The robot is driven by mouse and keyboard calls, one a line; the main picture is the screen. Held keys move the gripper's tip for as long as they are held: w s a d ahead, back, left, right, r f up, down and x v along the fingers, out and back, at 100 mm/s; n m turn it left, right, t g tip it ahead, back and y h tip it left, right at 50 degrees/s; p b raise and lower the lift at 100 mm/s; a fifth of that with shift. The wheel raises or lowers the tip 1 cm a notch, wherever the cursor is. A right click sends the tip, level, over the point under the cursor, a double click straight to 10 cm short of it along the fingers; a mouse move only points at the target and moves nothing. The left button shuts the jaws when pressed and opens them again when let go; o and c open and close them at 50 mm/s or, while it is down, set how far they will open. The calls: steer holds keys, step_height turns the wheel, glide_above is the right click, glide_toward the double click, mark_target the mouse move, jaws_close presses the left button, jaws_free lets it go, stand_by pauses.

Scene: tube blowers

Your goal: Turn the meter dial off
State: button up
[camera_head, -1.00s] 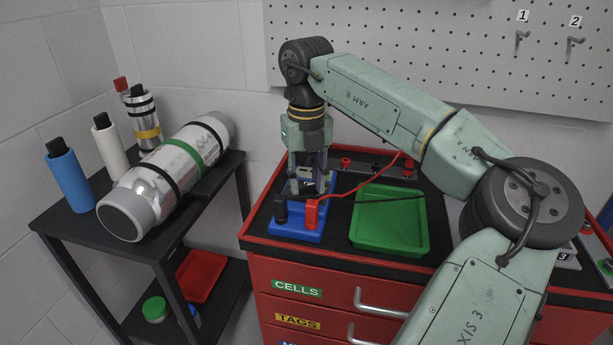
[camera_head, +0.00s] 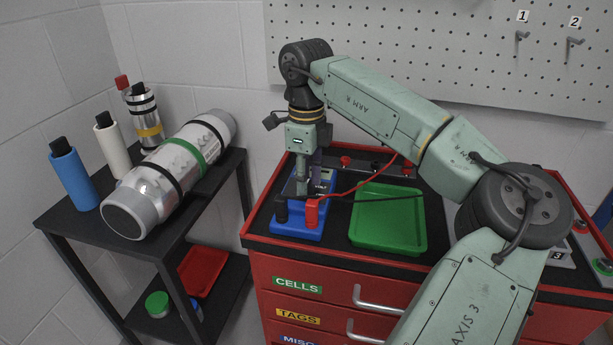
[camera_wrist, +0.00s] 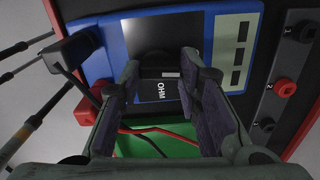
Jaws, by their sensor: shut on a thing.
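The blue meter (camera_head: 288,228) lies on the black cabinet top, with a black plug (camera_head: 281,207) and a red plug (camera_head: 311,212) at its front. In the wrist view, the meter (camera_wrist: 100,64) shows a dark face and an OHM label. My gripper (camera_head: 302,190) points down over the meter. In the wrist view, my gripper (camera_wrist: 162,78) has its two padded fingers on either side of the dark dial (camera_wrist: 160,72), shut on it. A pale mark shows on the dial. In the head view the fingers hide the dial.
A green tray (camera_head: 388,218) sits right of the meter, with red and black leads crossing near it. Behind is a strip with red and black sockets (camera_head: 376,167). A side table (camera_head: 90,232) at the left holds a large metal cylinder (camera_head: 170,175).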

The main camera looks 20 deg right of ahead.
steer(key=shift+n, duration=0.5)
steer(key=o, duration=1.2)
steer(key=shift+c, duration=0.2)
step_height(320, 180, up, 12)
